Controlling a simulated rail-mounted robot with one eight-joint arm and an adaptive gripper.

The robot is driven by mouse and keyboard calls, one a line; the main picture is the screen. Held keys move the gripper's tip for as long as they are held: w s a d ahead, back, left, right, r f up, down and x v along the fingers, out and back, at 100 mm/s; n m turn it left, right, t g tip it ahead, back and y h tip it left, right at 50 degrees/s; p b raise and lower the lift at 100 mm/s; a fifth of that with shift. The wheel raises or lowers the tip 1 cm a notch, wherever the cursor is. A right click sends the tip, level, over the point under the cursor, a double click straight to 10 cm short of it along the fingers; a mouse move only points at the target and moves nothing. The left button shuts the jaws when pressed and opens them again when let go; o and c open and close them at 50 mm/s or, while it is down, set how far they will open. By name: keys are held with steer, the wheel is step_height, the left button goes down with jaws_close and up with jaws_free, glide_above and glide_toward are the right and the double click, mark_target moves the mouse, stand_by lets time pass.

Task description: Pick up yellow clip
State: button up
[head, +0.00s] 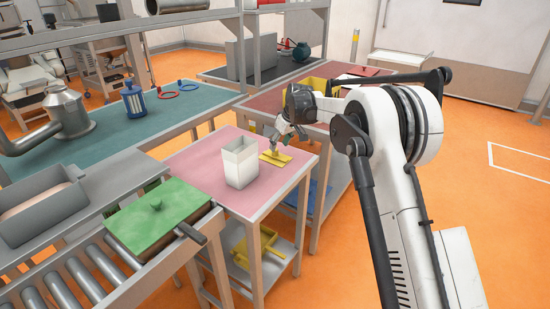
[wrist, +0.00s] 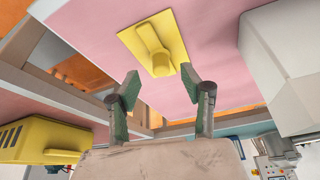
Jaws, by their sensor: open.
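The yellow clip (head: 281,158) lies on the pink tabletop (head: 222,150) near its far right corner. It has a flat plate with a raised part standing up from it. In the wrist view the yellow clip (wrist: 141,37) shows at the top centre, its raised part pointing towards my fingers. My gripper (wrist: 160,86) is open, with nothing between its two green-grey fingers. In the head view my gripper (head: 284,135) hangs just above the clip. The fingertips look apart from the clip, one to each side of the raised part in the wrist view.
A white open box (head: 240,165) stands on the pink table left of the clip; its wall fills the wrist view's right side. A yellow bin (head: 312,91) sits on the red table behind. A green lid (head: 158,217) lies front left. Bare pink surface surrounds the clip.

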mark_target(276, 156)
steer(key=shift+x, duration=2.7)
steer(key=shift+w+a, duration=0.1)
jaws_close()
steer(key=shift+r, duration=0.1)
